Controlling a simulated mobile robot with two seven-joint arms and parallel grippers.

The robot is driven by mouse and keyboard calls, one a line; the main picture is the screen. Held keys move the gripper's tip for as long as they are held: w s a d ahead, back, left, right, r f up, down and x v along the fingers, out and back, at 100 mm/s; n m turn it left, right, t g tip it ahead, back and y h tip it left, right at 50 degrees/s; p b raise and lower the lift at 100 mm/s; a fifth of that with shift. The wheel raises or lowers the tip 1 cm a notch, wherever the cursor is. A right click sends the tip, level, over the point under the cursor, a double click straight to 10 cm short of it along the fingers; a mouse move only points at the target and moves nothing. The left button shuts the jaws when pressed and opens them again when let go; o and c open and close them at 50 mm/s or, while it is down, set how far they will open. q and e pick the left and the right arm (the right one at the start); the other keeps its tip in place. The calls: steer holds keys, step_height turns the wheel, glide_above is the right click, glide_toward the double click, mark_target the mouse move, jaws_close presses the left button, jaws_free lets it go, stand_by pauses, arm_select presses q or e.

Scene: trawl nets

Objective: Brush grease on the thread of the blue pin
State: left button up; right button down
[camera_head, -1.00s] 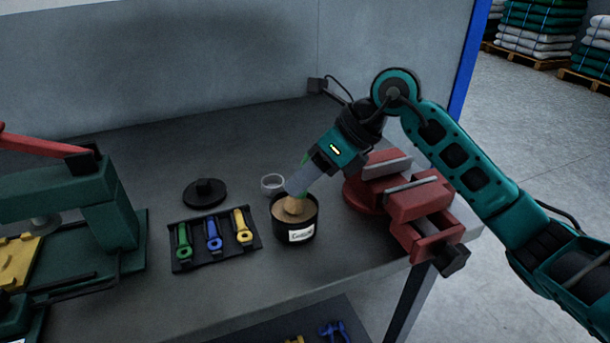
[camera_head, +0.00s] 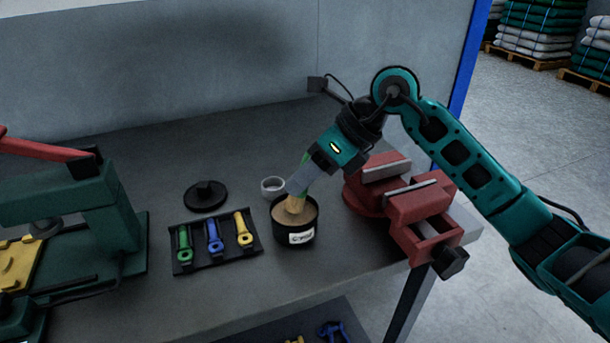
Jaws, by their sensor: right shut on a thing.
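The blue pin (camera_head: 214,237) lies in the middle of a black tray (camera_head: 217,263), between a green pin (camera_head: 184,244) and a yellow pin (camera_head: 243,230). A black labelled pot (camera_head: 296,238) of tan grease stands right of the tray. My right gripper (camera_head: 306,182) points down and left over the pot, shut on the brush (camera_head: 295,204). The brush's lower end is in the pot, at the grease; its tip is hidden. My left gripper is not in view.
A red vise (camera_head: 415,200) stands close right of the pot. A black lid (camera_head: 205,195) and a small white ring (camera_head: 272,186) lie behind the tray and pot. A green press (camera_head: 110,205) with a red lever fills the left. The bench's back is clear.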

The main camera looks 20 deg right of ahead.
mark_target(305, 160)
steer(key=shift+r+p, duration=1.9)
steer(key=shift+r, duration=1.2)
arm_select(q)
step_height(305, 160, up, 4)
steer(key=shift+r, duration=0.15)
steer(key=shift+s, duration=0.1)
arm_select(e)
steer(key=shift+s+f, duration=0.1)
